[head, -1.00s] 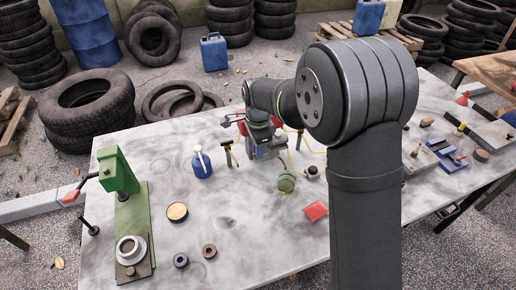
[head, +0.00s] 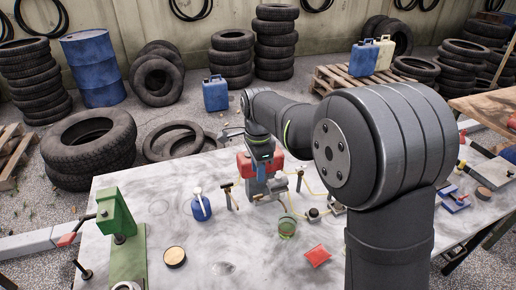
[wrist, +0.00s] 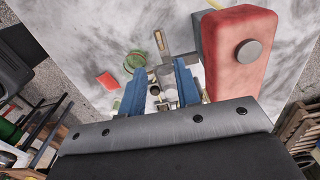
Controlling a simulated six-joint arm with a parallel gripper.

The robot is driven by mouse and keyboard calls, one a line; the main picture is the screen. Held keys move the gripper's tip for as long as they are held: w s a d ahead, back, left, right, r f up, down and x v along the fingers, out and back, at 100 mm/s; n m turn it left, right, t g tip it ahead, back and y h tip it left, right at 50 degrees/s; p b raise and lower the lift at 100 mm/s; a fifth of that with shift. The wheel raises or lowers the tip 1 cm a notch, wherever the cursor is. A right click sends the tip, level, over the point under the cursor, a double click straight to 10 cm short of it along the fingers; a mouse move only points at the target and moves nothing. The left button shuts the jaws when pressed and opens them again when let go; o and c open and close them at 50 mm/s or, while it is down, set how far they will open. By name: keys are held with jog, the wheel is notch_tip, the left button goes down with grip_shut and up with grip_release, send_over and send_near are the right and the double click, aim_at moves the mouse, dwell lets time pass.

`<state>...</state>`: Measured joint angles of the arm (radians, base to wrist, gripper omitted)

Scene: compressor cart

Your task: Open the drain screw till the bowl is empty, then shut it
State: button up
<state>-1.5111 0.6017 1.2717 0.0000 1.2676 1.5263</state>
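My gripper (wrist: 161,88) shows in the wrist view with two blue fingers spread apart. Small grey and pale fittings show between and beyond the fingers; I cannot tell which is the drain screw or whether a finger touches it. In the head view my wrist hangs over the red compressor (head: 245,166), hiding part of it, and the fingertips are not clear. The red tank (wrist: 238,50) fills the right of the wrist view. A greenish clear cup (head: 287,227) stands on the table in front of the compressor; it also shows in the wrist view (wrist: 135,61). The bowl's liquid level is not readable.
A red packet (head: 318,255) lies right of the cup. A blue bottle (head: 201,207) stands left of the compressor. A round tin (head: 174,256) and a green press (head: 118,218) are farther left. Yellow hoses run around the compressor.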

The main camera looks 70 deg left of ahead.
notch_tip(320, 180, up, 8)
send_over(258, 197)
jog(key=shift+w+a, duration=0.1)
jog(key=shift+a, duration=0.15)
jog(key=shift+f, duration=0.1)
dwell(0.4)
notch_tip(258, 197, down, 17)
jog(key=shift+f, duration=0.15)
dwell(0.4)
